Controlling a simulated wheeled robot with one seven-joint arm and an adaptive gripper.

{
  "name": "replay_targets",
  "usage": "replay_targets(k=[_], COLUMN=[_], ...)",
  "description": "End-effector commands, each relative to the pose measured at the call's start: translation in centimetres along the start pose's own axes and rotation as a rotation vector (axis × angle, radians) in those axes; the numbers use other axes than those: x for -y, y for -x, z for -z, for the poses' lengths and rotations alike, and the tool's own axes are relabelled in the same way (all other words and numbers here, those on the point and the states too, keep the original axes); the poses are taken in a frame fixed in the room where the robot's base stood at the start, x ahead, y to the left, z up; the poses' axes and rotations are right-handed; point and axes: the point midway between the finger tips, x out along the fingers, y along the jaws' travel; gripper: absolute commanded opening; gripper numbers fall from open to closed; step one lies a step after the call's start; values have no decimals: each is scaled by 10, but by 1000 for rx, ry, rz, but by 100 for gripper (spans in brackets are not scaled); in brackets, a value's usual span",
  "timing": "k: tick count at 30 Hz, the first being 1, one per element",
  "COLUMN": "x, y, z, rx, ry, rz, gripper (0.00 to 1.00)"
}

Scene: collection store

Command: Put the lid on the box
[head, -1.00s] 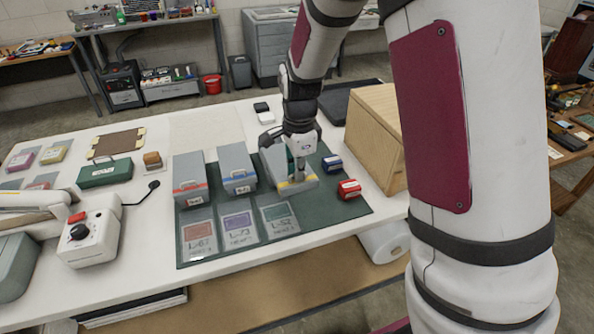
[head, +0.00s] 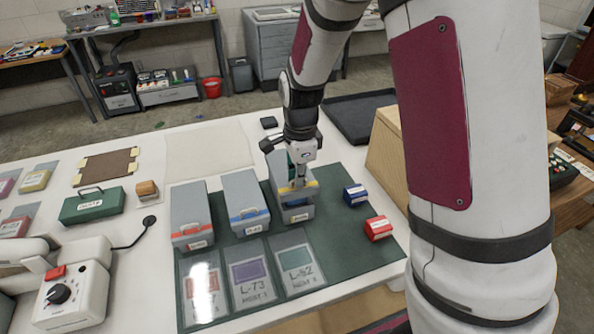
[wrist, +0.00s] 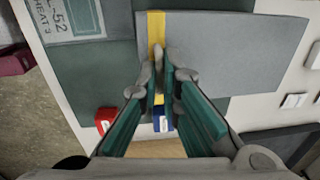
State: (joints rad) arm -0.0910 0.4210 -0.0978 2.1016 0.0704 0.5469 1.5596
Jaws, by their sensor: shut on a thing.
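The grey lid with a yellow band (head: 304,187) is at the rightmost of the three grey boxes in the head view. In the wrist view the lid (wrist: 235,50) fills the upper middle, its yellow band running up from between my fingers. My gripper (head: 294,178) points down and is shut on the lid near the band. The fingertips show close together in the wrist view (wrist: 167,72). The front of the grey box (head: 298,214) shows just below the lid. I cannot tell whether the lid touches the box; my fingers and the lid hide its opening.
Two closed grey boxes, one with a red band (head: 192,225) and one with a blue band (head: 243,205), stand to the left. Blue (head: 355,195) and red (head: 378,228) small blocks lie to the right on the green mat (head: 345,250). A wooden box (head: 384,160) stands further right.

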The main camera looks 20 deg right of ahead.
Motion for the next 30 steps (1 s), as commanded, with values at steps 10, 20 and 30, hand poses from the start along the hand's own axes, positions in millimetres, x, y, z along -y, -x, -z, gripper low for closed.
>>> replay_targets(k=[10,20,30], x=[-2,-3,-3], y=[-30,-39,-39], z=[0,0,0], rx=[0,0,0], ry=[0,-1,0], rz=[-1,1,1], gripper=[0,0,0])
